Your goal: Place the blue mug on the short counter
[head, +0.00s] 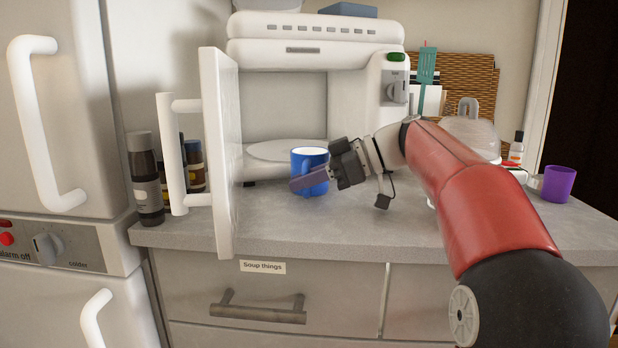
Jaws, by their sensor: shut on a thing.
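The blue mug (313,188) has a pale inside and is upright in front of the open microwave. My gripper (305,178) comes from the right and is shut on the mug. One finger crosses the mug's near side; the other is hidden. I cannot tell whether the mug's base touches the counter or is held just above it. The grey counter (330,231) runs below and around the mug, over drawers. I cannot tell from this view whether this is the short counter.
The microwave (316,52) has its door (221,150) swung out, left of the mug. Dark bottles (146,185) stand left of the door. A purple cup (558,184) stands at the far right. The counter's front strip is clear.

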